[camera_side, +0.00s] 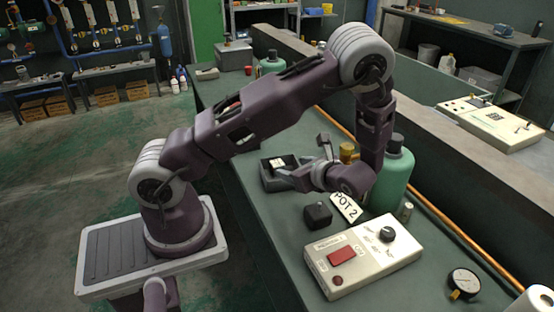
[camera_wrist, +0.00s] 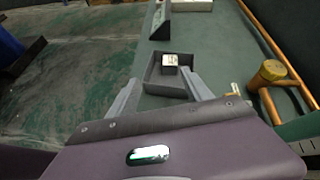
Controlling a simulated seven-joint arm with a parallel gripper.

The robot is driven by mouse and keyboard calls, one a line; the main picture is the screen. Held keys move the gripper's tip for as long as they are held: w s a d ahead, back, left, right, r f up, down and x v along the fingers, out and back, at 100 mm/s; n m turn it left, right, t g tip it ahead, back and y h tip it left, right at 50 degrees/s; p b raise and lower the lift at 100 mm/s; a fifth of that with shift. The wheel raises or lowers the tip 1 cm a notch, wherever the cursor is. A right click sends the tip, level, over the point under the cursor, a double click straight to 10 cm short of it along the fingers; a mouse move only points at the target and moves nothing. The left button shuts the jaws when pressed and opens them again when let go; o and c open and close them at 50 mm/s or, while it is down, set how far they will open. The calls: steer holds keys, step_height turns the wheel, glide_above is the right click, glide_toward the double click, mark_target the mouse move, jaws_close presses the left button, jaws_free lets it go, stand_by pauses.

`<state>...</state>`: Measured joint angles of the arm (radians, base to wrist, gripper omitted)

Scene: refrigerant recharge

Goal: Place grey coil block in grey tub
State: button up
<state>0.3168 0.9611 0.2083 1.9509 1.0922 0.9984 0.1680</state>
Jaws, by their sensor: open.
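The grey tub (camera_side: 268,185) is an open, shallow box on the bench, left of my wrist in the side view. It also shows in the wrist view (camera_wrist: 152,76). A small dark block with a white label (camera_wrist: 171,62), seemingly the coil block, sits inside the tub, towards its far side in the wrist view; its label shows in the side view (camera_side: 278,161). My gripper (camera_side: 303,158) is open and empty, its fingers spread. In the wrist view my gripper (camera_wrist: 161,77) has the near part of the tub between its fingers, with the block beyond the fingertips.
A dark cube (camera_side: 317,213) and a "POT 2" label (camera_side: 346,206) are in front of my wrist. A green cylinder (camera_side: 392,178) and a brass fitting (camera_side: 347,151) stand close by. A control box (camera_side: 362,258) and a gauge (camera_side: 463,282) lie nearer the camera.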

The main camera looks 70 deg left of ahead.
steer(key=s+d+r+n+t+h, duration=0.3)
steer(key=s+d+r+n+h, duration=0.3)
steer(key=r, duration=0.5)
steer(key=s+d+r+n+t+h, duration=0.3)
steer(key=s+d+r+n+h, duration=0.3)
steer(key=s+d+r+n, duration=0.3)
step_height(320, 180, up, 2)
steer(key=s+d, duration=0.1)
steer(key=d, duration=0.2)
steer(key=shift+t, duration=0.3)
